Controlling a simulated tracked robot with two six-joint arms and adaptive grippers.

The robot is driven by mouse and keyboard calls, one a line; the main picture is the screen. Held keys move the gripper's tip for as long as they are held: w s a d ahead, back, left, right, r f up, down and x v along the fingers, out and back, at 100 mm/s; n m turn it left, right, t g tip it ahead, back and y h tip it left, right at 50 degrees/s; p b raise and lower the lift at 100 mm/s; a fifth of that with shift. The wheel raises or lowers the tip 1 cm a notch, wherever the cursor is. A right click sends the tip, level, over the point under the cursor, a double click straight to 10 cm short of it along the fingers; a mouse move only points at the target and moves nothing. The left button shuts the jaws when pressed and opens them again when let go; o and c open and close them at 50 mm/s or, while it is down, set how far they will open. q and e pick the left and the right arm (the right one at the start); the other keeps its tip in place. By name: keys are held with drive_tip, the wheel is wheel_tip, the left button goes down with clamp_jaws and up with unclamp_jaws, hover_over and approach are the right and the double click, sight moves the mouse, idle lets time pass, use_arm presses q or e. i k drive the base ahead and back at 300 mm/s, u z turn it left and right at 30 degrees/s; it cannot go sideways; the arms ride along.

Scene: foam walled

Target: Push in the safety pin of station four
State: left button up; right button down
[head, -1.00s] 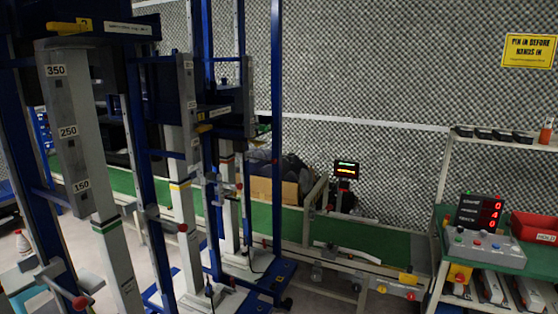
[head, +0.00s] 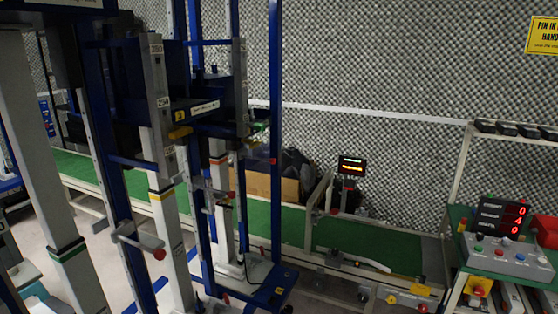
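Tall blue-framed stations with pale posts stand at the left in the head view. The nearer fully visible one has a yellow tag that seems to read 3 (head: 180,115) and a grey pin with a red knob (head: 159,254) sticking out of its side. Behind it stands a farther station with a pale post (head: 223,230), partly hidden by blue uprights. A smaller red-knobbed pin (head: 232,194) shows there, apparently sticking out. I cannot read a number four on this station. Neither of my grippers is in view.
A green conveyor (head: 262,218) runs along the foam wall behind the stations. A control box (head: 508,255) and a red-digit display (head: 502,218) stand on a shelf at the right. A cardboard box (head: 285,188) sits behind. Grey floor shows in front, with blue station bases on it.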

sight(273, 162)
drive_tip(key=u, duration=0.2)
drive_tip(key=k, duration=0.8)
drive_tip(key=z, duration=0.25)
drive_tip(key=i, duration=1.35)
drive_tip(key=z, duration=0.65)
drive_tip(key=i, duration=1)
drive_tip(key=u, duration=0.05)
